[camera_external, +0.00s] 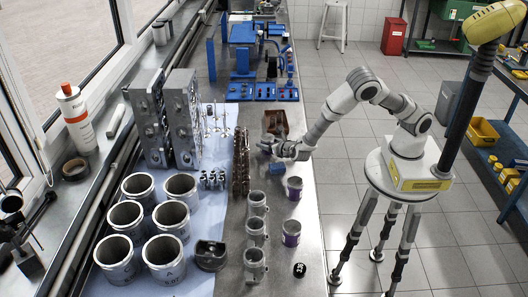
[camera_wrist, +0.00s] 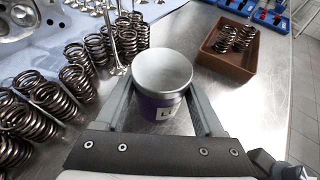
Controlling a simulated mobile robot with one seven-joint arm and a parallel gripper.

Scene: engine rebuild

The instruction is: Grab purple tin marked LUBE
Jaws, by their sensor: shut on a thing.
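A purple tin with a grey lid (camera_wrist: 163,75) sits upright between the fingers of my gripper (camera_wrist: 165,105) in the wrist view. Its white label shows only the start of a word, seemingly "LU". The fingers close on the tin's sides. In the external view my gripper (camera_external: 276,149) is low over the metal bench, just right of the springs, and the held tin is hard to make out there. I cannot tell whether it touches the bench. Two other purple-marked tins, one (camera_external: 294,188) behind the other (camera_external: 291,232), stand nearer along the bench.
Copper-coloured springs (camera_wrist: 32,90) stand close on the left, with valves beyond. A brown box (camera_wrist: 228,52) holding springs lies just beyond, to the right. Grey cylinders (camera_external: 120,258) and engine blocks (camera_external: 147,115) fill the bench's left. Bare metal bench lies right of the tin.

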